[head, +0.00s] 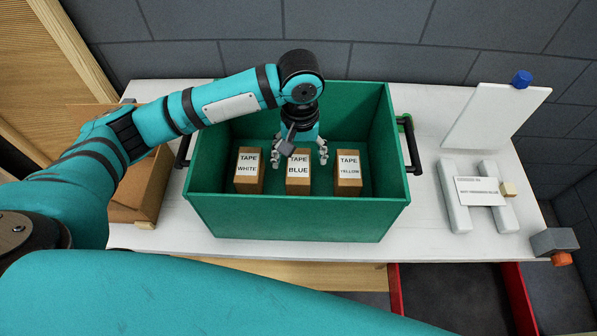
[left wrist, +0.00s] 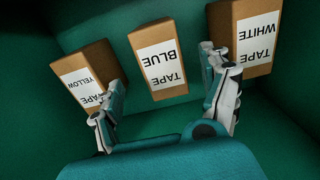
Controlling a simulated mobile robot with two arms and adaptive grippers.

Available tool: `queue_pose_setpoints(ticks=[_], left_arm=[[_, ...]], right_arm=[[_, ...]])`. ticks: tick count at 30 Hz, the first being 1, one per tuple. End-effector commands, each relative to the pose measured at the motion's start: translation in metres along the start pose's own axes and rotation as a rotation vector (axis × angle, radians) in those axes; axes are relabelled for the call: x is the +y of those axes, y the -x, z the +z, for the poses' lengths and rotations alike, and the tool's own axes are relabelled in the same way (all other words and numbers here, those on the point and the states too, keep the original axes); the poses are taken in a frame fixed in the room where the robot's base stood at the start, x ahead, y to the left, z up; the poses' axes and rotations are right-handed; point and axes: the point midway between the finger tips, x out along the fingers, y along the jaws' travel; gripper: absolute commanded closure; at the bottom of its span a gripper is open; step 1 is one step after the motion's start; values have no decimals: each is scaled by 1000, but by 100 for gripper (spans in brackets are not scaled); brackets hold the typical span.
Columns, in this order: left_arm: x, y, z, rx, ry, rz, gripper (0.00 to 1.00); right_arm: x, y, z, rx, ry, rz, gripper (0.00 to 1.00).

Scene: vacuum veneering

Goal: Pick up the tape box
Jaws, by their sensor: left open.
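Three brown tape boxes stand in a row inside the green crate (head: 290,219) in the head view. The white tape box (head: 248,184) is on the left, the blue tape box (head: 298,187) in the middle and the yellow tape box (head: 348,187) on the right. My left gripper (head: 299,163) is open and empty above and behind the blue box. In the left wrist view the blue box (left wrist: 157,62) lies between and beyond the open fingers. One finger overlaps the yellow box (left wrist: 78,82), the other the white box (left wrist: 246,42). My right gripper is not visible.
The crate stands on a white table (head: 430,212) and its walls surround the boxes. A cardboard box (head: 140,190) is on the left. White pads with a label card (head: 482,191) and a leaning white panel (head: 495,115) are on the right.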

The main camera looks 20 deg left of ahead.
Motion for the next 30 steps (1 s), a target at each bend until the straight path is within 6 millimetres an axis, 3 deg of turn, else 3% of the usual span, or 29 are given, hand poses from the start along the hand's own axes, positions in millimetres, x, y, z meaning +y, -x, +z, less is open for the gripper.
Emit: queue_pose_setpoints(ticks=[8, 16, 25, 30], left_arm=[[-2, -20, 0, -1, 1, -3, 20], [-3, -58, -2, -1, 0, -2, 20], [-3, -65, -2, 1, -1, 0, 20], [-3, -65, -2, 1, -1, 0, 41]], right_arm=[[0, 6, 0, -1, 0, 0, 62], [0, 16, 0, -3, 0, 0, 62], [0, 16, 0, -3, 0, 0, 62], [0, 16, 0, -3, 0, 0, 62]])
